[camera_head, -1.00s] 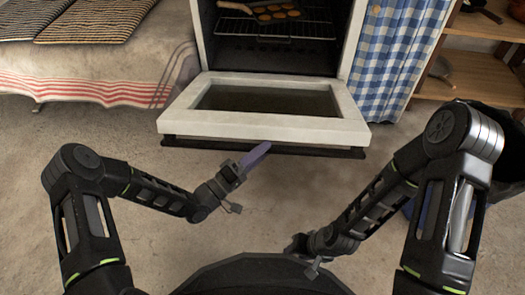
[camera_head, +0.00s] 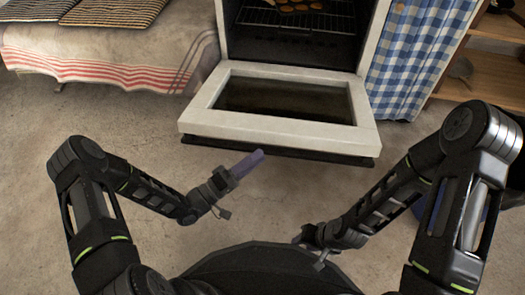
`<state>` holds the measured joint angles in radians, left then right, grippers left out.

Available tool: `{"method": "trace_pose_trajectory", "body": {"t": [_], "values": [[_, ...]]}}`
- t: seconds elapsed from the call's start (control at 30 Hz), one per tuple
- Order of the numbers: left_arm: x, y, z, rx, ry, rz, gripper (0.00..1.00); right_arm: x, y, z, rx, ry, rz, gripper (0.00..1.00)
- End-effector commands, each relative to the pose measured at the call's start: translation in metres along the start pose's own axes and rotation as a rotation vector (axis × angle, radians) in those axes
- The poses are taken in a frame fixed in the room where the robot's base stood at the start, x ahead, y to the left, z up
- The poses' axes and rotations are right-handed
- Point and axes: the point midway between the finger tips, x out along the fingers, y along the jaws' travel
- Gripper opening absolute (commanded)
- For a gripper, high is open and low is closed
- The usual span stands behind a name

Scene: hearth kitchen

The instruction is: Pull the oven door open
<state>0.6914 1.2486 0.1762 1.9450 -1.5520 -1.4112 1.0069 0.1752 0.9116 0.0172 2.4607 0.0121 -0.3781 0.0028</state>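The oven (camera_head: 377,37) stands at the top centre with its white-framed door (camera_head: 285,133) swung down, lying about level in front of the open cavity. A dark bar (camera_head: 310,152), apparently the handle, runs along the door's front edge. My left gripper (camera_head: 246,164) is just in front of the bar, left of its middle, apart from it; its purple fingers look closed together with nothing between them. My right gripper (camera_head: 302,236) is low near my base, away from the door; its fingers are mostly hidden.
Inside the oven, a rack (camera_head: 295,20) carries a tray of round baked pieces. A bench with a red-striped cloth (camera_head: 100,70) is at the left. A blue checked curtain (camera_head: 418,60) and wooden shelves (camera_head: 490,72) are at the right. The floor before the door is clear.

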Motion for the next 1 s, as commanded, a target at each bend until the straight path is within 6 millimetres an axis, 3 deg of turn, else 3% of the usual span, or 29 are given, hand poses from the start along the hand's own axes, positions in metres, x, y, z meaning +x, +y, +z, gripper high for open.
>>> {"method": "trace_pose_trajectory", "body": {"t": [0.37, 0.77, 1.0], "values": [[-0.003, -0.002, -0.001, 0.001, 0.002, 0.002, 0.51, 0.003, 0.001, 0.0, 0.0, 0.0, 0.0, 0.36], [-0.026, -0.019, -0.005, 0.001, 0.001, 0.0, 0.51, 0.023, 0.009, 0.002, 0.0, 0.0, 0.0, 0.36], [-0.04, -0.027, -0.009, 0.001, 0.002, 0.0, 0.51, 0.02, 0.007, 0.002, 0.0, 0.0, 0.0, 0.36]]}}
